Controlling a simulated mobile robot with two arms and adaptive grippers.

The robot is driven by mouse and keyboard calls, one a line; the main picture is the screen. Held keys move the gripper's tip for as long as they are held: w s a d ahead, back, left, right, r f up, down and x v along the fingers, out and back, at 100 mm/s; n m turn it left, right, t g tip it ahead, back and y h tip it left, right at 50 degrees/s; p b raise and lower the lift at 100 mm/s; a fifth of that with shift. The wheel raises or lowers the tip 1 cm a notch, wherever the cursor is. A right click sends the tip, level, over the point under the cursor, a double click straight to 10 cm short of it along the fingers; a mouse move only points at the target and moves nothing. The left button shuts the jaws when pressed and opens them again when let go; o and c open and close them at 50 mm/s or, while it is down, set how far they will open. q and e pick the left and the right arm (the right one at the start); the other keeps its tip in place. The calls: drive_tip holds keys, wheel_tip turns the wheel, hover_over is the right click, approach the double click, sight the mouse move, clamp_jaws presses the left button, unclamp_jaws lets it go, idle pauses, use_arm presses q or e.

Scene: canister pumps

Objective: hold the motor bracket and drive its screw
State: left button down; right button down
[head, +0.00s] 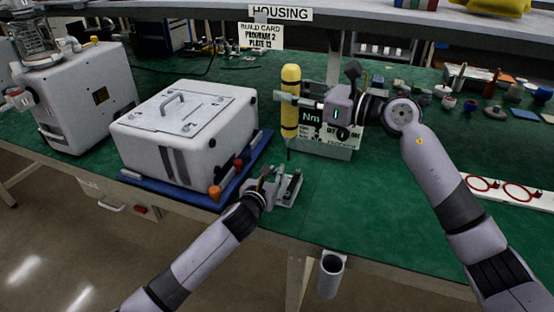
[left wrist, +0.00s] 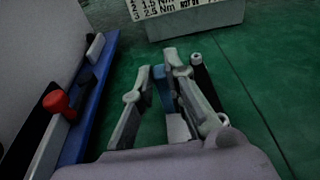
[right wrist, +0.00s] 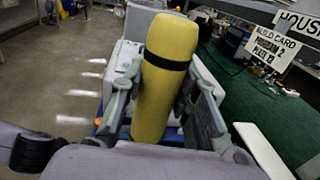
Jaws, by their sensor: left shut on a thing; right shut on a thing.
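The motor bracket (head: 290,188) is a small grey piece at the table's front edge, right of the white box. My left gripper (head: 268,180) is at its left side. In the left wrist view its fingers (left wrist: 160,72) are closed around a blue-grey part (left wrist: 163,90), with a black post (left wrist: 204,85) to the right. My right gripper (head: 300,101) is shut on a yellow driver (head: 290,80), held upright; it fills the right wrist view (right wrist: 162,85). The driver's dark shaft points down above the bracket area, apparently clear of it. The screw cannot be made out.
The white box (head: 185,125) stands on a blue tray (head: 205,200) with orange and red knobs. A torque station (head: 335,152) stands behind the driver. A build card (head: 261,36) hangs behind. Small parts and a white strip with red rings (head: 520,195) lie right.

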sight(297, 121)
drive_tip(key=shift+f, duration=2)
drive_tip(key=shift+f, duration=3.35)
drive_tip(key=shift+f, duration=0.3)
drive_tip(key=shift+r, duration=2.55)
use_arm(q)
drive_tip(key=c, duration=1.5)
unclamp_jaws()
drive_tip(key=shift+c, duration=0.2)
